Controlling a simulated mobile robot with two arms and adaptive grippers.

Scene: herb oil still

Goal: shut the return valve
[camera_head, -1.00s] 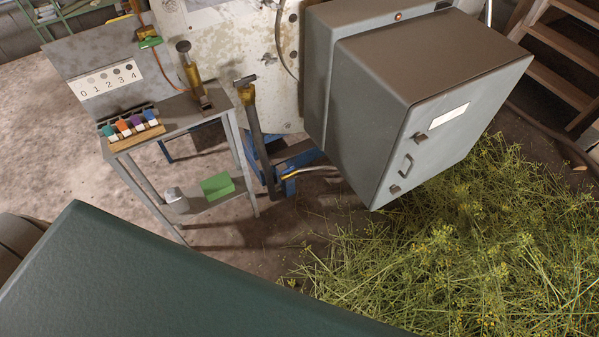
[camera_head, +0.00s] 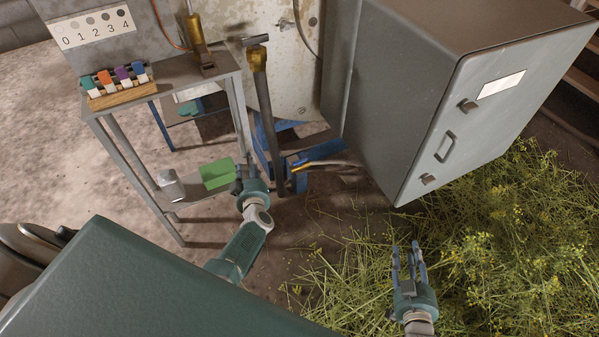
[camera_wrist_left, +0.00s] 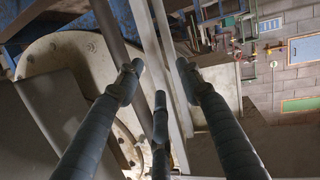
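A grey standpipe with a brass-yellow valve body and a grey T-shaped handle (camera_head: 256,41) rises beside the small metal table in the head view. Which fitting is the return valve I cannot tell from a label. My left gripper (camera_head: 243,178) is low in front of the table, left of the pipe's foot and well below the handle. In the left wrist view its three fingers (camera_wrist_left: 158,76) are spread with nothing between them. My right gripper (camera_head: 408,254) is over the green plants, fingers apart and empty, far from the pipe.
A brass device (camera_head: 200,50) stands on the metal table (camera_head: 180,78) near a rack of coloured tags (camera_head: 117,85). A green block (camera_head: 217,173) and a grey canister (camera_head: 171,186) are on its lower shelf. A large grey cabinet (camera_head: 425,95) stands right of the pipe.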

